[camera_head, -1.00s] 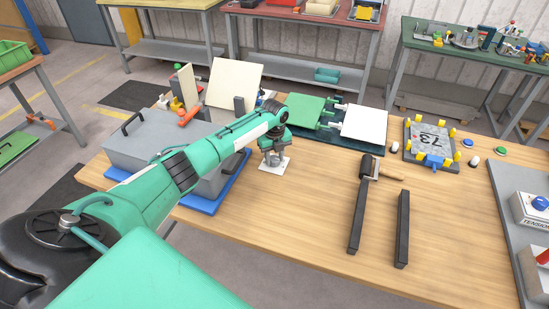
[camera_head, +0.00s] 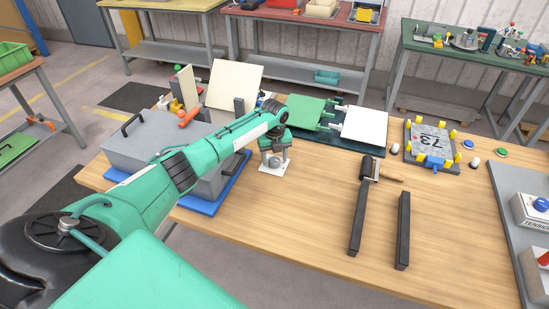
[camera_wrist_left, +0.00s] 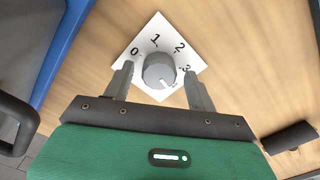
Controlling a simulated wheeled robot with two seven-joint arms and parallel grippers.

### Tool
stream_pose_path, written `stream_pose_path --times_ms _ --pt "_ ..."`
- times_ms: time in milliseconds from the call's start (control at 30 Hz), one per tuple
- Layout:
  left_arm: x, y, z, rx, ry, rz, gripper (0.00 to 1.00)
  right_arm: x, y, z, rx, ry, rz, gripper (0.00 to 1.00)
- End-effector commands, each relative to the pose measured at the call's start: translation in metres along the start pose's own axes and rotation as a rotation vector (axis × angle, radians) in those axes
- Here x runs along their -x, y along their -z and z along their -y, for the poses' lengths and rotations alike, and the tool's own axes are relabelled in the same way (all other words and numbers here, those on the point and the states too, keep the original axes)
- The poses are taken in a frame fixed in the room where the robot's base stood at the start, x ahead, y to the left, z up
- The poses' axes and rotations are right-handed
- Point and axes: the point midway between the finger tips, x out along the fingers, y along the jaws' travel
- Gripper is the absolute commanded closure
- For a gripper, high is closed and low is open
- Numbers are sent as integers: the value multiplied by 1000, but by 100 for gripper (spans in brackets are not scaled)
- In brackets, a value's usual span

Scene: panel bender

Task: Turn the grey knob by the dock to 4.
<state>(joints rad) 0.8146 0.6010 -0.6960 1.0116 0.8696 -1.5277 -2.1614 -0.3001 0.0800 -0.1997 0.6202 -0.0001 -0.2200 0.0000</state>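The grey knob (camera_wrist_left: 159,69) stands on a white square plate (camera_wrist_left: 146,33) with the digits 0, 1, 2 and 3 readable around it. A white mark on the knob points to the lower right, beyond the 3. I cannot read a 4 there. My left gripper (camera_wrist_left: 158,72) is open, with one finger on each side of the knob and visible gaps between. In the head view my left gripper (camera_head: 275,157) points down over the plate (camera_head: 268,169), and the knob is largely hidden. My right gripper is in neither view.
A grey box with a black handle (camera_head: 150,148) on a blue base is left of the plate. Behind are green and white panels (camera_head: 364,126) on a dark base. Two dark bars (camera_head: 402,230) and a roller (camera_head: 369,168) lie to the right. The wooden front area is clear.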

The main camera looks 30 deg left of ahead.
Motion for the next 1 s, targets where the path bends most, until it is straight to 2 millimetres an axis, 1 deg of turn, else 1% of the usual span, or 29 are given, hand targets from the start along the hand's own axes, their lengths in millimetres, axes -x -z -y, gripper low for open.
stream_pose_path --times_ms 267,367,433,567,800,900,1000 --pt "-2 1 -1 0 -3 -3 41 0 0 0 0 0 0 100" --pt "3 1 0 0 -2 -2 41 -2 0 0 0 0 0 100" --pt "11 0 0 -1 0 -1 41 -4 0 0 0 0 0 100" --pt "35 0 0 -1 -1 1 41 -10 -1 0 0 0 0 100" --pt "91 0 0 0 0 1 41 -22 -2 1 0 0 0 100" --pt "110 0 0 -1 1 0 41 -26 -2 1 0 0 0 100" --pt "124 0 0 -1 -1 0 41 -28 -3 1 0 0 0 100"
